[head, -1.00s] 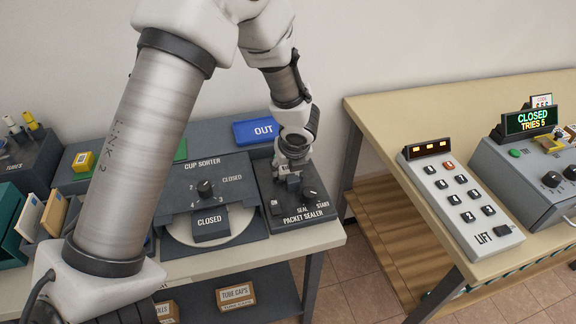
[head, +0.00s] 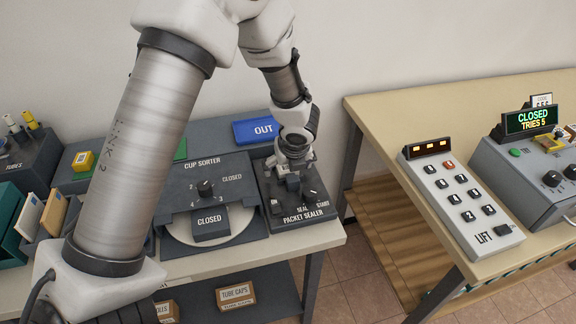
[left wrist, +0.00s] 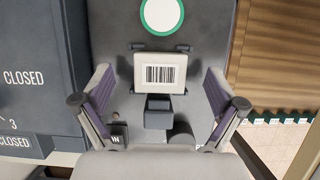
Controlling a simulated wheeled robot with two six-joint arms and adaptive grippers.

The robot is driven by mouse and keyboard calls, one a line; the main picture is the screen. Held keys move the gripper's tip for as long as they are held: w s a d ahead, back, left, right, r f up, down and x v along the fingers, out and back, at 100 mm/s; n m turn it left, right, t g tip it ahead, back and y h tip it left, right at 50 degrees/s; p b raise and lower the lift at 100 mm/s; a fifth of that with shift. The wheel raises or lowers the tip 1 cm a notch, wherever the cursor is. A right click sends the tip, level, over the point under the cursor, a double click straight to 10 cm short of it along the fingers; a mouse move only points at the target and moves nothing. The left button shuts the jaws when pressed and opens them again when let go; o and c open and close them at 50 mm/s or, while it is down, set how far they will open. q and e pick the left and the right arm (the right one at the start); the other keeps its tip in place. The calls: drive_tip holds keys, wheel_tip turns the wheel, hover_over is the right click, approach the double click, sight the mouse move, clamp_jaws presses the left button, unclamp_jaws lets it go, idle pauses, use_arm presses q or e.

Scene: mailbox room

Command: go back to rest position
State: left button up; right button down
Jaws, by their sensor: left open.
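My left gripper (head: 292,178) is over the packet sealer (head: 300,214) on the left table, pointing down. In the left wrist view the gripper (left wrist: 160,82) is open, its purple-padded fingers spread on either side of a white barcode piece (left wrist: 160,73). Clear gaps show between both fingers and that piece. A small dark block (left wrist: 158,112) lies just below it in that view. In the head view the gripper and wrist cover the sealer's back part. My right gripper is not in view.
The cup sorter (head: 207,200), marked CLOSED, stands close left of the sealer. A blue OUT tray (head: 256,131) is behind it. Right of a floor gap, another table holds the LIFT panel (head: 462,200) and a grey machine with a CLOSED, TRIES 5 display (head: 530,121).

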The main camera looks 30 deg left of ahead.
use_arm(q)
drive_tip(key=shift+r, duration=0.1)
wheel_tip(320, 180, up, 6)
drive_tip(key=p, duration=0.6)
drive_tip(key=shift+s+f, duration=0.1)
drive_tip(key=shift+f, duration=0.1)
